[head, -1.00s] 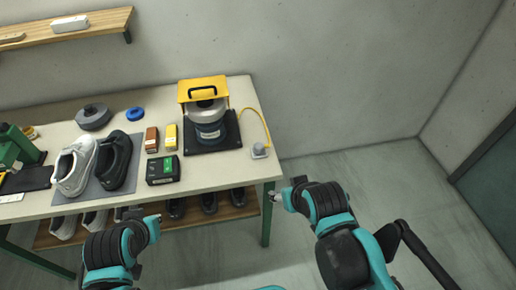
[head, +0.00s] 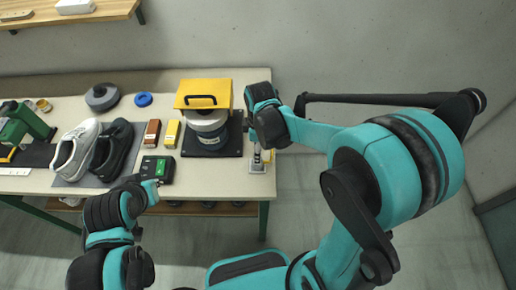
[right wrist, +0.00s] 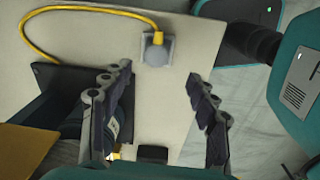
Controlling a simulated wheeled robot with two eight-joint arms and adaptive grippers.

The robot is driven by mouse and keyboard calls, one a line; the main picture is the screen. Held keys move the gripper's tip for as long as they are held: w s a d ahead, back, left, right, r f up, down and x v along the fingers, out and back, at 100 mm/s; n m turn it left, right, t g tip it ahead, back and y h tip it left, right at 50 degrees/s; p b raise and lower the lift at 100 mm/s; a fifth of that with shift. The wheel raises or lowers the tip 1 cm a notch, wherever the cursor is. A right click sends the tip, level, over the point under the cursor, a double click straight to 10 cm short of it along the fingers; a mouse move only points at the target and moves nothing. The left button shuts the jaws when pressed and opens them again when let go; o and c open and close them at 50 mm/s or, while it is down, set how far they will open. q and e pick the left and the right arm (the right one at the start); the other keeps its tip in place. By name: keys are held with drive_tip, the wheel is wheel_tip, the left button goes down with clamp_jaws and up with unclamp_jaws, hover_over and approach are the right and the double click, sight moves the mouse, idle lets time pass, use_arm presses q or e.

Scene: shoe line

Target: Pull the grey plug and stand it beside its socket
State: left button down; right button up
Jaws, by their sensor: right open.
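The grey plug (right wrist: 158,51) sits on its pale grey square socket plate (right wrist: 144,60) at the table's right end, with a yellow cable (right wrist: 80,8) running from it. In the head view the socket plate (head: 257,169) shows just below my right gripper (head: 259,156), which hides most of the plug. In the right wrist view my right gripper (right wrist: 160,72) is open and empty, its two fingers apart, with the plug showing beyond the tips, between their lines. My left gripper (head: 152,188) is by the table's front edge, near the black box; its fingers are too small to read.
A yellow-topped machine (head: 203,92) stands on a black base left of the socket. A black box with a green face (head: 158,169), orange and yellow blocks and a pair of shoes (head: 110,150) lie further left. The table's right edge is close to the socket.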

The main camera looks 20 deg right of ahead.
drive_tip(key=shift+w+f+n, duration=0.4)
drive_tip(key=shift+w+n, duration=0.1)
drive_tip(key=shift+w, duration=0.05)
drive_tip(key=shift+s+a, duration=0.1)
wheel_tip(320, 180, down, 9)
drive_tip(key=b, duration=0.7)
idle(0.9)
clamp_jaws()
drive_tip(key=shift+r+p, duration=2.15)
drive_tip(key=shift+r, duration=0.95)
